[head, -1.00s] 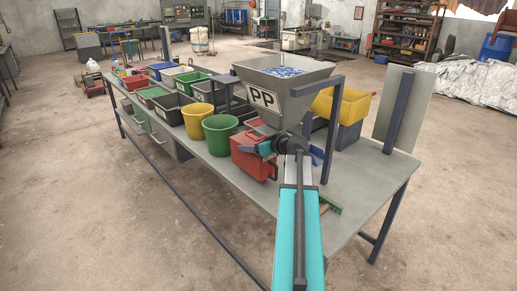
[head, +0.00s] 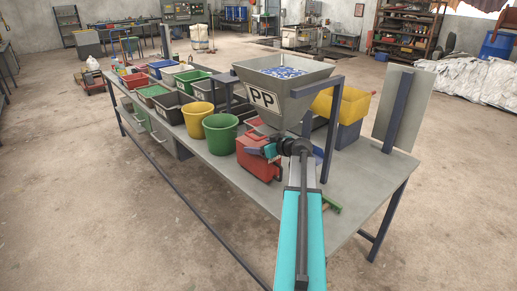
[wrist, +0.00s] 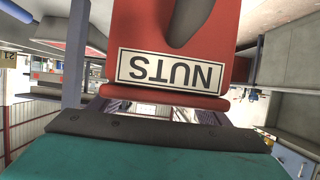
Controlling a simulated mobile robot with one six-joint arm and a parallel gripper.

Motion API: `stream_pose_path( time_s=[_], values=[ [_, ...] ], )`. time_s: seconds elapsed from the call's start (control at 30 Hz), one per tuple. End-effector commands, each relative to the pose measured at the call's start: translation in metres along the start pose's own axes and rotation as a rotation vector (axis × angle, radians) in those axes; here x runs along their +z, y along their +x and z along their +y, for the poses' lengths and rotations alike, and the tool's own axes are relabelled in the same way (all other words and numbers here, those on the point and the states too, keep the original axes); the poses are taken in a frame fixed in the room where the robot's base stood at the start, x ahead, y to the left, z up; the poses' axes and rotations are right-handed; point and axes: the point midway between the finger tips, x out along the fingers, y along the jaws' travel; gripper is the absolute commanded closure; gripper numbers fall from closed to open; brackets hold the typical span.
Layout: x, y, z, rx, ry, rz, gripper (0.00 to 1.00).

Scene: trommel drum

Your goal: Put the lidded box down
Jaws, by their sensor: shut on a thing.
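The lidded box (head: 258,163) is red and hangs from or stands at my gripper (head: 270,150), over the near side of the bench, just right of the green bucket. In the wrist view the box (wrist: 220,40) fills the upper middle, with a white label reading NUTS upside down. My gripper is shut on the box; the fingertips are largely hidden. The box looks slightly tilted in the head view. I cannot tell whether its base touches the bench top.
A grey PP hopper (head: 285,85) on posts stands behind the box. Green (head: 221,135) and yellow (head: 194,120) buckets are to the left. A green brush (head: 331,204) lies to the right.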

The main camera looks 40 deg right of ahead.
Motion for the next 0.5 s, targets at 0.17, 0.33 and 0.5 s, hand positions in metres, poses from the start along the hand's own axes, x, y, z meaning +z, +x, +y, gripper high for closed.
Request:
stream_pose_path(
  time_s=[0.17,0.33,0.5],
  values=[
    [0.0093,0.0039,0.0001,0.001,0.001,0.002,0.85],
    [0.0116,0.0050,0.0001,0.001,0.000,0.002,0.85],
    [0.0117,0.0050,0.0000,0.001,0.000,0.002,0.85]
  ],
)
